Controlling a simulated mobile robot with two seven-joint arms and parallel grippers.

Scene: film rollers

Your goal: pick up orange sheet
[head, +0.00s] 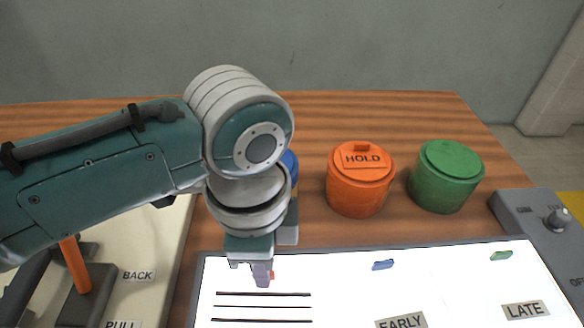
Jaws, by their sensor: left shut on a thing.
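My left gripper (262,274) points down at the upper left part of the bright white panel. Its fingers are shut on the orange sheet, of which only a small orange bit (271,275) shows at the fingertips. The fingers hide the rest of that bit. Just below the gripper, several dark lines run across the white surface. I cannot tell whether the sheet is lifted off the panel. My right gripper is not in view.
A blue tab (383,265) and a green tab (501,255) lie along the panel's (350,290) top edge. Behind stand an orange HOLD canister (360,185), a green canister (446,180) and a mostly hidden blue one (291,166). Control boxes flank the panel, the left with an orange lever (75,265).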

